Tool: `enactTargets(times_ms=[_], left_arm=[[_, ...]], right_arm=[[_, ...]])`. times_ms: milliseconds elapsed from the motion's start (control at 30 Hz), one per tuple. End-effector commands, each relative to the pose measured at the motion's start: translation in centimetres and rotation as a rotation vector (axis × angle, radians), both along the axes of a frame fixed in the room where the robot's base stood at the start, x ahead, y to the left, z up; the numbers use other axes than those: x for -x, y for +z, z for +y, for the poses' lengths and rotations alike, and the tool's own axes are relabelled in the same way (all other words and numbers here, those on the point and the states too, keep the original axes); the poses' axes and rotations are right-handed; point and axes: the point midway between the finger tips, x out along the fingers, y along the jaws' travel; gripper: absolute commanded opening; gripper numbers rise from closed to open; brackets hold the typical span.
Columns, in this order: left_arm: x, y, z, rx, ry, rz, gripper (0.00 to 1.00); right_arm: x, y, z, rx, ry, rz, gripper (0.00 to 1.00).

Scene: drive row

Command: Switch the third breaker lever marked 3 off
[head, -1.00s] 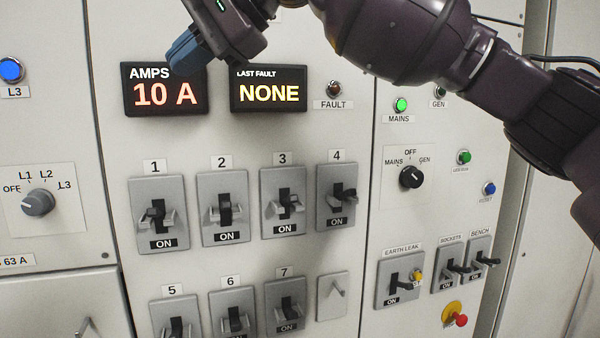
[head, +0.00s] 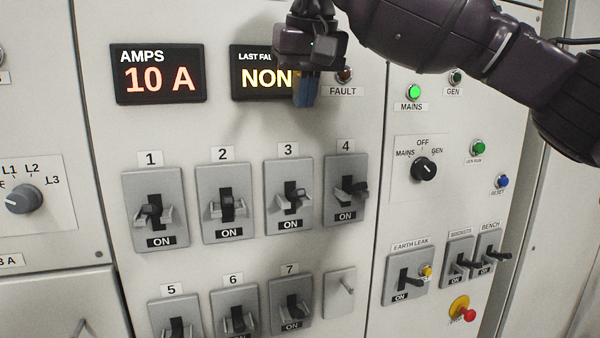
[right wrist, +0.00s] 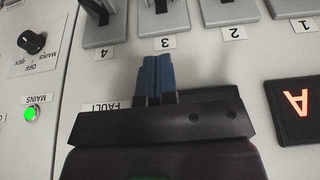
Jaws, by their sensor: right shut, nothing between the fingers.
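Breaker 3 (head: 289,200) is a grey plate with a black lever (head: 292,195), in the top row under the label "3" (head: 288,150). The lever stands out near the plate's middle, above the "ON" plate. My right gripper (head: 305,95) is shut and empty, its blue fingers pointing down in front of the LAST FAULT display, above breakers 3 and 4 and apart from them. In the right wrist view the shut blue fingers (right wrist: 157,75) point toward the label "3" (right wrist: 165,43), with part of breaker 3 (right wrist: 160,18) beyond. My left gripper is not in view.
Breakers 2 (head: 227,205) and 4 (head: 346,190) flank breaker 3 closely. Breaker 7 (head: 290,298) sits below. The LAST FAULT display (head: 250,85) and the FAULT lamp (head: 344,75) are beside my fingers. The panel between the displays and the labels is bare.

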Motion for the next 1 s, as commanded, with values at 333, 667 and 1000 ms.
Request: enactTargets(times_ms=[333, 667, 1000], left_arm=[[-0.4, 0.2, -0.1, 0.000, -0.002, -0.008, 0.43], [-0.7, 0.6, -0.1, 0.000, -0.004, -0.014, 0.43], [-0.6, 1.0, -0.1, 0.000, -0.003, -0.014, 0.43]], right_arm=[[-0.2, -0.5, 0.1, -0.002, -0.001, 0.002, 0.00], [-1.7, -5.1, 0.6, -0.002, 0.000, 0.004, 0.00], [-2.9, -10.4, 0.9, -0.002, 0.000, 0.003, 0.00]])
